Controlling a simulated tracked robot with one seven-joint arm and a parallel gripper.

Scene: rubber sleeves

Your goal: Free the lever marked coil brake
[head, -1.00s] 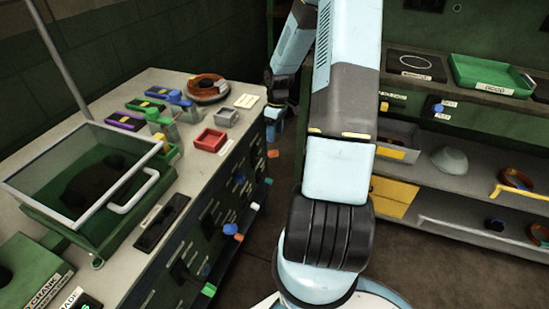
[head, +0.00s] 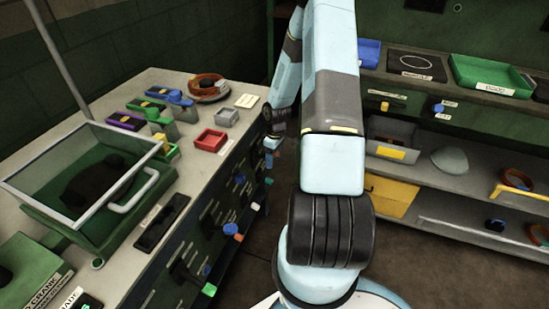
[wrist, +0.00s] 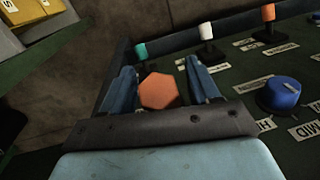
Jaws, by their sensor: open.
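My gripper (wrist: 162,88) is open in the wrist view, with an orange six-sided cap (wrist: 159,91) seen between its two blue fingers. I cannot tell how deep the cap sits, but the fingers are not closed on it. Levers with a teal cap (wrist: 140,51), a white cap (wrist: 206,32) and another orange cap (wrist: 268,13) stand beyond on the same dark green panel. The labels are too small or turned to read, so I cannot tell which lever is coil brake. In the head view my gripper (head: 271,143) is small, at the bench front's far end.
A blue knob (wrist: 282,94) sits on the panel right of my gripper. In the head view, several capped levers, including an orange one (head: 230,229), stick out of the bench front. Bins and a bowl (head: 449,159) fill the right shelves. Floor is clear between.

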